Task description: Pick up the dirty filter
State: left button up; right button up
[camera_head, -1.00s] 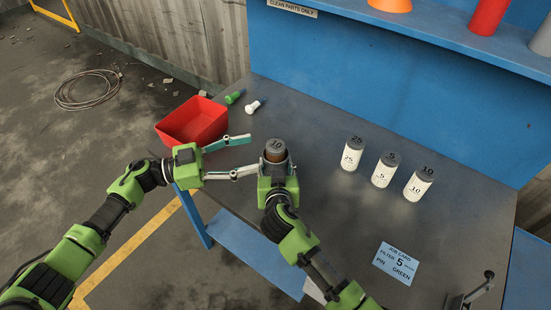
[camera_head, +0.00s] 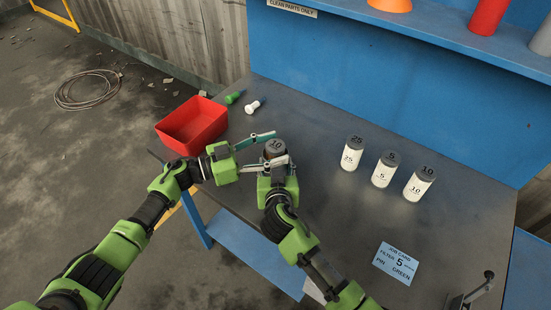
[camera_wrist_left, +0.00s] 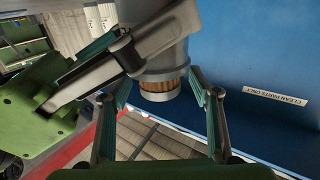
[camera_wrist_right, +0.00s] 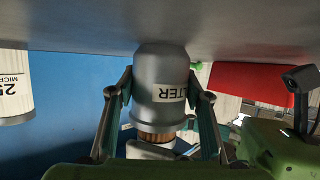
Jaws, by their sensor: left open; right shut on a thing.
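The dirty filter (camera_head: 275,146) has a grey top cap marked 10 and a brown pleated body. It stands upright, sticking out of a grey housing (camera_wrist_right: 158,70) labelled "FILTER" at the table's front left. The brown body shows in the left wrist view (camera_wrist_left: 160,87) and the right wrist view (camera_wrist_right: 155,136). My right gripper (camera_head: 279,172) is shut on the housing, below the filter. My left gripper (camera_head: 273,147) is open, with one finger on each side of the filter near its top. Whether its fingers touch the filter, I cannot tell.
A red bin (camera_head: 192,124) stands left of the filter. Three labelled cartridges, 25 (camera_head: 352,154), 5 (camera_head: 384,169) and 10 (camera_head: 419,184), stand right. A job card (camera_head: 397,263) lies at front right; mid-table is clear.

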pick_arm(q)
jog(key=shift+w+d, duration=0.25)
jog(key=shift+d, duration=0.35)
jog(key=c, duration=1.3)
notch_tip(320, 180, up, 18)
pick_arm(e)
jog(key=o, duration=1.4)
jog(key=shift+s, duration=0.1)
